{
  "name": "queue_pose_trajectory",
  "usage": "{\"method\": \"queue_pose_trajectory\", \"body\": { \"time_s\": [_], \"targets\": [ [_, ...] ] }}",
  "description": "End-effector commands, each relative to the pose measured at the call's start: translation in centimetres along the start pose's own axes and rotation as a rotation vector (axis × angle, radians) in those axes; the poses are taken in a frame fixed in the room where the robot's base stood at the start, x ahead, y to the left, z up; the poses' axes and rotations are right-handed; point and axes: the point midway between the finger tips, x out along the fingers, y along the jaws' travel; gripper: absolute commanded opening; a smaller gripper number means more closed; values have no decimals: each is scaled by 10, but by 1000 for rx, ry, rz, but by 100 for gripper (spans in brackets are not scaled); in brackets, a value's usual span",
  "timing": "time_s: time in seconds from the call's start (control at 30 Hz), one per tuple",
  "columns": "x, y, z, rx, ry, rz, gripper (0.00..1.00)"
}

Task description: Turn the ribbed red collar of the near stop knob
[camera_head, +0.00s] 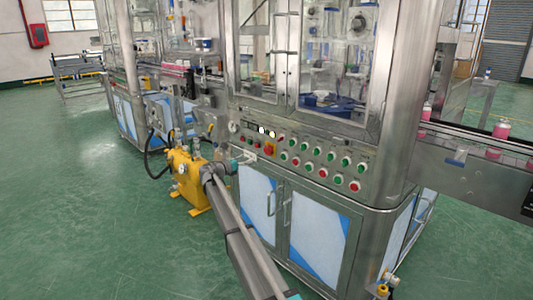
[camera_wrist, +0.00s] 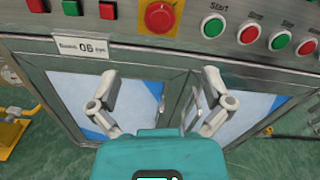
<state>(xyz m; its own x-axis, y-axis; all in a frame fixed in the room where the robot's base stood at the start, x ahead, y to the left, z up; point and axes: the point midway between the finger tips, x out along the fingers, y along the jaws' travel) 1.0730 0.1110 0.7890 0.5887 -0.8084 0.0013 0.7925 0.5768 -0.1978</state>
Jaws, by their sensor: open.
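The red stop knob (camera_wrist: 159,16) sits on a yellow square plate at the top of the wrist view, on the steel control panel. Its round red cap faces out; I cannot make out the ribs on its collar. In the head view the yellow plate with the red knob (camera_head: 270,148) is on the left part of the panel. My gripper (camera_wrist: 160,88) is open and empty, its two grey fingers spread wide in front of the cabinet doors, below the knob and apart from it. In the head view my gripper (camera_head: 246,157) is close to the panel, just left of the knob.
Green and red push buttons (camera_wrist: 212,26) line the panel right of the knob; square red and green ones (camera_wrist: 107,9) are left. A white label plate (camera_wrist: 80,47) hangs below. A yellow machine (camera_head: 186,172) stands left of the panel. Open green floor (camera_head: 90,210) lies left.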

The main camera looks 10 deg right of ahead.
Motion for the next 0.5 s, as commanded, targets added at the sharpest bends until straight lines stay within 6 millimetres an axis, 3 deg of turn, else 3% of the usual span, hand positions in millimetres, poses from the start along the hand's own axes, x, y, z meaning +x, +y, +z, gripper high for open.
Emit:
{"method": "queue_pose_trajectory", "body": {
  "time_s": [0.27,0.5],
  "targets": [
    [9,0,0,2,1,-1,100],
    [35,0,0,2,2,-3,100]
  ]
}}
